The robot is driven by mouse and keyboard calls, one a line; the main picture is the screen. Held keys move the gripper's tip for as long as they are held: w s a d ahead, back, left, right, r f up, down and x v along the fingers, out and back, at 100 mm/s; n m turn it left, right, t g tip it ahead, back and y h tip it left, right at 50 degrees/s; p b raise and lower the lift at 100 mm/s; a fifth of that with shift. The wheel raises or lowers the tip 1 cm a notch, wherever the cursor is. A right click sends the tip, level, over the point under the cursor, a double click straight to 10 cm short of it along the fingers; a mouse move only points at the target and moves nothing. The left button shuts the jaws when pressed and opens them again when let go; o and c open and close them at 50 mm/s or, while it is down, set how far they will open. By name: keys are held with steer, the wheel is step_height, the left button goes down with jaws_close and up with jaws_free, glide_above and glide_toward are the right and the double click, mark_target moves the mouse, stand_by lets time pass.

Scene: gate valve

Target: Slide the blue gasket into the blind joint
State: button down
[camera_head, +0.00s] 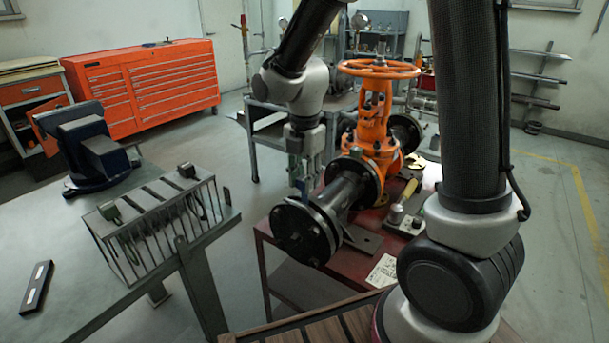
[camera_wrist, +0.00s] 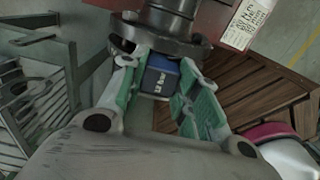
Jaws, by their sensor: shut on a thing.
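The blue gasket (camera_wrist: 160,77) shows in the wrist view as a blue piece with pale lettering, between my green-padded fingers. My gripper (camera_wrist: 158,68) is shut on it. The blind joint (camera_head: 303,231) is the black bolted flange pair at the near end of the pipe. In the head view my gripper (camera_head: 306,184) points down just above the joint. In the wrist view the dark flange (camera_wrist: 188,48) lies right beyond the gasket. The gasket's far edge is hidden, and I cannot tell whether it is in the gap.
The orange gate valve (camera_head: 374,125) with its handwheel stands behind the joint on a dark red table (camera_head: 270,240). A yellow-handled tool (camera_head: 404,200) lies to its right. A metal rack (camera_head: 160,215) and a blue vise (camera_head: 93,153) stand on the left bench.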

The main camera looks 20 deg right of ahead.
steer(key=shift+f, duration=1.9)
steer(key=c, duration=1)
jaws_free()
steer(key=shift+o, duration=0.2)
step_height(320, 180, up, 12)
